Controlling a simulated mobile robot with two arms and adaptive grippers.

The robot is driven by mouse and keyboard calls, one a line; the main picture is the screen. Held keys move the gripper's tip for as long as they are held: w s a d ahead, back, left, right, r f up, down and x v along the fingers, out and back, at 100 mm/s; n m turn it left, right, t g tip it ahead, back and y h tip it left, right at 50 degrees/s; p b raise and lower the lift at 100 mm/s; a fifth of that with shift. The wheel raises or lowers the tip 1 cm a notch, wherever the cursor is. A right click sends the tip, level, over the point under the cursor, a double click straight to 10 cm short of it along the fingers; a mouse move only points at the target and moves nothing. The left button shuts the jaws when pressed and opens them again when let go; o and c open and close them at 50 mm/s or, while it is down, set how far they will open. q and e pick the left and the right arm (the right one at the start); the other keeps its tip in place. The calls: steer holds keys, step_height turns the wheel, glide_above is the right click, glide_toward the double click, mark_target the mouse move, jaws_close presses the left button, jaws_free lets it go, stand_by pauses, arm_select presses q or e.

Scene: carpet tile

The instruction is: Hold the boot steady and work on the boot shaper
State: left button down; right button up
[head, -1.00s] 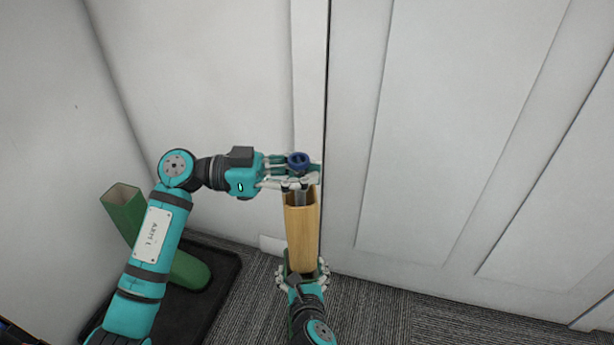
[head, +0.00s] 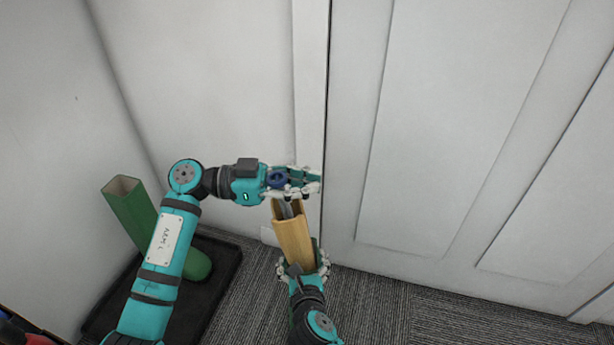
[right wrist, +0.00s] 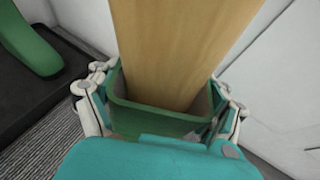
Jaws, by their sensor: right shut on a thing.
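The boot shaper is a tan wooden block (head: 293,236) with a grey rod (head: 287,211) and a blue ring-shaped knob (head: 277,179) at its top. It leans a little to the left in the head view. My left gripper (head: 300,183) is at the knob, its fingers extended to the right around it; whether they grip it is unclear. My right gripper (head: 304,268) is shut on the green boot (right wrist: 155,122), with fingers on both sides of its shaft. The wooden block also shows in the right wrist view (right wrist: 180,50), standing inside the boot opening. The boot's foot is hidden.
A second green boot (head: 132,208) stands on a black tray (head: 225,278) at the left, partly behind my left arm. A white wall and a panelled white door (head: 450,130) are close behind. Grey carpet (head: 420,305) is clear at the right.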

mark_target(306, 220)
arm_select(q)
steer(key=shift+a+f, duration=0.1)
steer(key=shift+f, duration=9.35)
steer(key=shift+f, duration=0.1)
steer(key=c, duration=1.4)
jaws_free()
step_height(306, 220, up, 10)
